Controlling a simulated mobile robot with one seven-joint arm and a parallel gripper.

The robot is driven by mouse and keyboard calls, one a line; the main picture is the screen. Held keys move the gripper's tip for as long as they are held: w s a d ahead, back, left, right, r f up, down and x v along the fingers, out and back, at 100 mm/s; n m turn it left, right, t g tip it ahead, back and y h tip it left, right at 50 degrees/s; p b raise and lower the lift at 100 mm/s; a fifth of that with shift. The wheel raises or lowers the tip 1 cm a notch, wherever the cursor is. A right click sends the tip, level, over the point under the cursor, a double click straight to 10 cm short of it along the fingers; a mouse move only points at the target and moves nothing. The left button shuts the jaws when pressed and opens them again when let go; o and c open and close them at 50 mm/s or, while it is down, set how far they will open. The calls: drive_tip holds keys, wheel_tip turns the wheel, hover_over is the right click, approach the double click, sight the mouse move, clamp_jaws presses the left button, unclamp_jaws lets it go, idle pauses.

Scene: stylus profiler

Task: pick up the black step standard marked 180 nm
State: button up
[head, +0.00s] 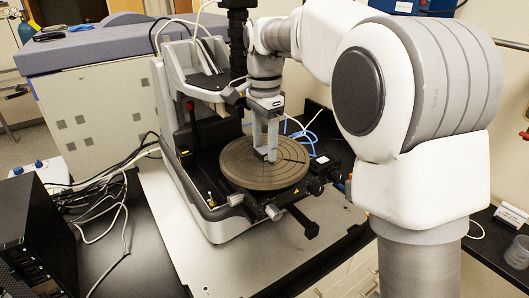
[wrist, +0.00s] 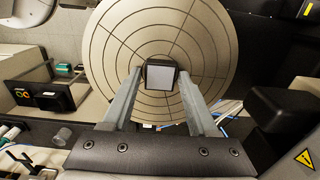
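A small square piece with black edges and a pale grey face (wrist: 161,76) shows between my fingertips in the wrist view, over the middle of the round stage. No 180 nm marking is readable on it. My gripper (wrist: 160,78) has one finger on each side of the piece, with little or no gap visible; I cannot tell whether the fingers press on it. In the head view my gripper (head: 265,157) points down at the middle of the round stage (head: 240,172). The piece is mostly hidden there, and I cannot tell whether it rests on the stage.
The profiler's white frame (head: 172,120) and black column (head: 237,40) stand close behind and left of my gripper. Knobs (head: 272,212) stick out at the stage's front. Cables (head: 105,190) and a black computer box (head: 35,235) are at left. A small label card (head: 511,214) stands at right.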

sight(266, 149)
clamp_jaws()
drive_tip(key=shift+r, duration=0.15)
drive_tip(key=shift+r, duration=0.3)
drive_tip(key=r, duration=0.3)
drive_tip(key=shift+d+r, duration=0.2)
drive_tip(key=shift+r, duration=0.05)
drive_tip(key=s+d+r, duration=0.1)
drive_tip(key=d+r, duration=0.2)
drive_tip(key=d, duration=0.2)
drive_tip(key=s+d+r+b, duration=0.1)
drive_tip(key=d+r, duration=0.2)
drive_tip(key=d, duration=0.3)
drive_tip(key=shift+s+r, duration=0.2)
drive_tip(key=shift+r, duration=0.1)
drive_tip(key=shift+c, duration=1)
unclamp_jaws()
clamp_jaws()
